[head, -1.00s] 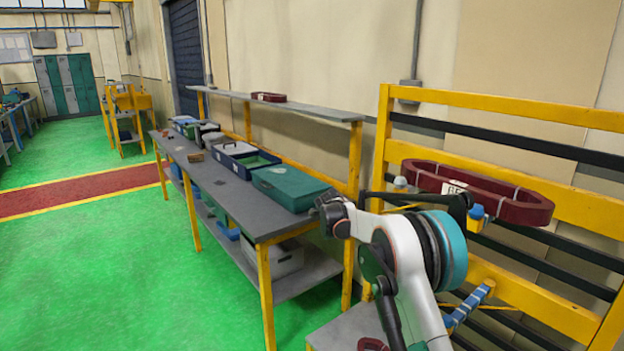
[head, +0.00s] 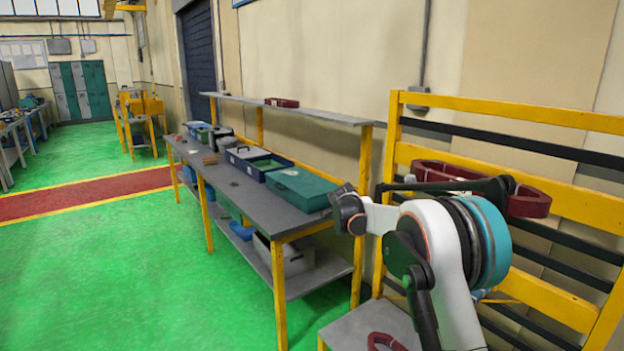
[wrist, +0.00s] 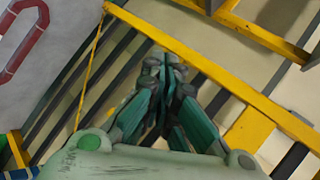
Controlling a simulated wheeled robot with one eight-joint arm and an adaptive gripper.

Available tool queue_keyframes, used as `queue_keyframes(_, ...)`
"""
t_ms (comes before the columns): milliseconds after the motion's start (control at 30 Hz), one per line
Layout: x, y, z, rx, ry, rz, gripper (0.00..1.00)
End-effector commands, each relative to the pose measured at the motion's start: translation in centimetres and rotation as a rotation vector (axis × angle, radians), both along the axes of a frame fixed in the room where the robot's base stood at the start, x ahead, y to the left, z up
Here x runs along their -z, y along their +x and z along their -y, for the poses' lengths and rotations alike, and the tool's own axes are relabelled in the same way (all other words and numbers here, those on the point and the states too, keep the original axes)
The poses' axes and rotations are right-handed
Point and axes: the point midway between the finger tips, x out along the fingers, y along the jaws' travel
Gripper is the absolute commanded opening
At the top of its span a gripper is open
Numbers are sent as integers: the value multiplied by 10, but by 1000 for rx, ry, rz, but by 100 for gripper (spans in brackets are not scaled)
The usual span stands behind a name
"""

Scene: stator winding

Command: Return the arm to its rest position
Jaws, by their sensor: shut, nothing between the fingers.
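My white arm with a teal joint ring stands at the right of the head view. My gripper (wrist: 166,66) shows in the wrist view with its dark teal fingers together and nothing between them. It is in front of yellow and black rack bars. In the head view the fingers cannot be made out. A dark link of my arm overlaps the dark red coil (head: 526,204) on the yellow rack (head: 560,205) and hides part of it.
A grey workbench (head: 250,198) with boxes, including a green case (head: 302,190), stands left of my arm. Another dark red coil (head: 385,342) lies on a low grey surface (head: 362,330) below my arm; it also shows in the wrist view (wrist: 24,38). Green floor at left is clear.

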Motion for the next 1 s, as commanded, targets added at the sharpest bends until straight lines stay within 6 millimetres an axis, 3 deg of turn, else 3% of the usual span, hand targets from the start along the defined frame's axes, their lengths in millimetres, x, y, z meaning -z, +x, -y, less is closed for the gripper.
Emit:
queue_keyframes(167,-30,-27,8,-66,-56,-42,0)
queue_keyframes(367,-74,-82,21,-192,-158,-116,0)
queue_keyframes(700,-131,-201,40,-450,-345,-237,0)
queue_keyframes(1000,-149,-318,50,-691,-505,-320,0)
